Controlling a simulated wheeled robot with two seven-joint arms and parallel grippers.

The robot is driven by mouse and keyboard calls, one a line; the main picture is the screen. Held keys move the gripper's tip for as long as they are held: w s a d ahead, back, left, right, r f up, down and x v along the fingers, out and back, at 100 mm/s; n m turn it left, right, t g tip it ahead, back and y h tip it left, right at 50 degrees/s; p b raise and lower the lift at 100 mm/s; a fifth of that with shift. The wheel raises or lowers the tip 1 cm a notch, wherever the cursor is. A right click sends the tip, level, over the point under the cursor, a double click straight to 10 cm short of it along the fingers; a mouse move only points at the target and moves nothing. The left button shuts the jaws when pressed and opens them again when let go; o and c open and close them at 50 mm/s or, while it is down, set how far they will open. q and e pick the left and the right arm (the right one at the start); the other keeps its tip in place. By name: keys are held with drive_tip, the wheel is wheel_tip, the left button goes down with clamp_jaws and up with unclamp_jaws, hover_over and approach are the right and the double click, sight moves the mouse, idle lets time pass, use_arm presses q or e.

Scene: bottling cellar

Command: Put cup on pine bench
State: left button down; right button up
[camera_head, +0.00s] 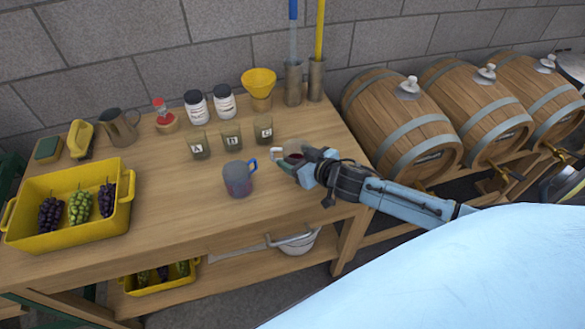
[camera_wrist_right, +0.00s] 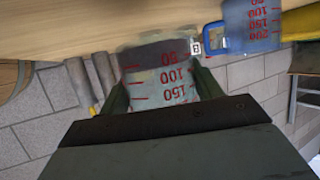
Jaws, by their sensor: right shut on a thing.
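My right gripper (camera_head: 297,167) reaches in from the right over the right part of the pine bench (camera_head: 190,212). It is shut on a clear cup (camera_head: 280,152) with a dark red content low in it. In the right wrist view the cup (camera_wrist_right: 160,80) sits between the fingers (camera_wrist_right: 162,92), with red marks 50, 100 and 150 appearing upside down. The cup looks upright; I cannot tell whether its base touches the bench. My left gripper is not in view.
A blue-handled measuring jug (camera_head: 238,180) stands just left of the gripper. Behind it are three labelled beakers (camera_head: 231,136), two white jars (camera_head: 197,107) and a yellow funnel (camera_head: 259,82). A yellow grape crate (camera_head: 68,240) fills the left. The front middle is clear.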

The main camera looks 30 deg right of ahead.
drive_tip(key=shift+f+b, duration=0.5)
drive_tip(key=shift+f, duration=1.65)
drive_tip(key=shift+f, duration=0.2)
drive_tip(key=o, duration=1)
drive_tip(key=shift+o, duration=0.2)
drive_tip(key=shift+r, duration=0.2)
drive_tip(key=p+v, duration=0.1)
drive_tip(key=v, duration=1.1)
